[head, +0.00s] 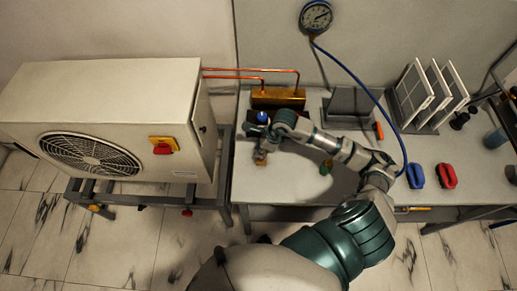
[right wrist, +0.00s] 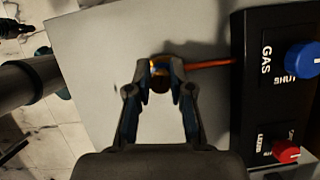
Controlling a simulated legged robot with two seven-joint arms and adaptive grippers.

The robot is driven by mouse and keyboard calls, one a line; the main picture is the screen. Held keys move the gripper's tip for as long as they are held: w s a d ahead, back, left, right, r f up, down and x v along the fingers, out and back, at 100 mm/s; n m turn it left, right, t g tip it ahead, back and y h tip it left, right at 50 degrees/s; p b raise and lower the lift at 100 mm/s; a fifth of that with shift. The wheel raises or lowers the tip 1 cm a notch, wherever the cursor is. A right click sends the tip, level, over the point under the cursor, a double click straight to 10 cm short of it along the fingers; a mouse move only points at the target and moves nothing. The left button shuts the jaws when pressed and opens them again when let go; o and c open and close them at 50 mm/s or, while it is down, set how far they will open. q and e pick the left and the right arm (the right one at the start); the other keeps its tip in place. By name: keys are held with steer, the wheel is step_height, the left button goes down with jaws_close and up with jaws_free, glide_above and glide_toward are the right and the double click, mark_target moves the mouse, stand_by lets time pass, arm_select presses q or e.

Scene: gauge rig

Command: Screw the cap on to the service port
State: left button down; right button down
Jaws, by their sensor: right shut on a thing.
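My right gripper (head: 262,155) reaches over the left end of the bench, in front of the valve panel. In the right wrist view its fingers (right wrist: 161,88) are closed on a small dark brass piece, which looks like the cap (right wrist: 160,84). The fingers cover most of it. Just beyond the fingertips is an orange and blue fitting, seemingly the service port (right wrist: 156,66), with a copper pipe (right wrist: 210,65) running to the panel. I cannot tell whether the cap touches the port. My left gripper is not in view.
The black valve panel (right wrist: 245,90) has a blue gas knob (right wrist: 302,57) and a red knob (right wrist: 286,151). An outdoor unit (head: 110,110) stands left. A gauge (head: 316,17) has a blue hose (head: 352,75). Filters (head: 425,95) and blue and red clamps (head: 446,176) are right.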

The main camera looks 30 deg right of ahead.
steer(key=shift+d+f+b, duration=0.25)
steer(key=shift+f+b, duration=0.1)
steer(key=shift+f, duration=0.2)
steer(key=shift+a+f+b, duration=0.2)
steer(key=shift+f+b, duration=0.25)
steer(key=shift+f, duration=0.1)
stand_by(0.6)
steer(key=m+t+h, duration=0.1)
steer(key=m, duration=0.3)
steer(key=shift+m, duration=0.6)
